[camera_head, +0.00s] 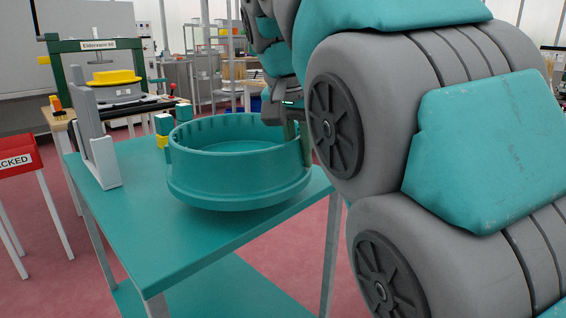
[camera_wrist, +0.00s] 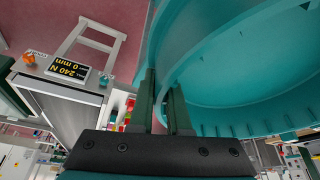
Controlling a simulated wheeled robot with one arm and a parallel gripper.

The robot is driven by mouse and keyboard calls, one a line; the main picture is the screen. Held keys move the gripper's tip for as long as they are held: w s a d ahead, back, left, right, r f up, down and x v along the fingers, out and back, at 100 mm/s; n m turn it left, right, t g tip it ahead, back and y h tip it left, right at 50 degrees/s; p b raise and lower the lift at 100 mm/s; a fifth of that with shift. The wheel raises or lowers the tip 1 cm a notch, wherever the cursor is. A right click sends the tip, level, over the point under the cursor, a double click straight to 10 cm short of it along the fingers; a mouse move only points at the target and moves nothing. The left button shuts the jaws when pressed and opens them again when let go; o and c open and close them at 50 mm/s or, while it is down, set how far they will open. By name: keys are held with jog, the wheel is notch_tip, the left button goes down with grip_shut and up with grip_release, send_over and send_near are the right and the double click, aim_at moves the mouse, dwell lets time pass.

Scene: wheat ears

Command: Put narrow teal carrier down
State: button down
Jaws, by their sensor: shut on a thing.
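The teal carrier (camera_head: 240,190) is a round, low-walled tub with a notched rim, over the teal table (camera_head: 150,245) in the head view. It looks roughly level; I cannot tell whether its base touches the tabletop. My gripper (camera_head: 292,115) is at its right rim, partly hidden by my arm. In the wrist view, the two dark green fingers (camera_wrist: 163,100) are shut on the wall of the carrier (camera_wrist: 235,75), whose curved inside fills the upper right.
A grey upright stand (camera_head: 104,160) is at the table's left edge, with teal and yellow blocks (camera_head: 163,125) behind the carrier. The table's front left is clear. A testing machine (camera_head: 100,65) stands behind; a red sign box (camera_head: 18,161) is at far left.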

jog(key=w+a, duration=0.2)
jog(key=a, duration=0.1)
jog(key=w+a, duration=0.1)
jog(key=a, duration=0.1)
jog(key=shift+f+p, duration=0.25)
jog(key=shift+p, duration=0.05)
jog(key=shift+f, duration=1.75)
jog(key=c, duration=0.9)
grip_release()
jog(key=shift+s+f, duration=0.1)
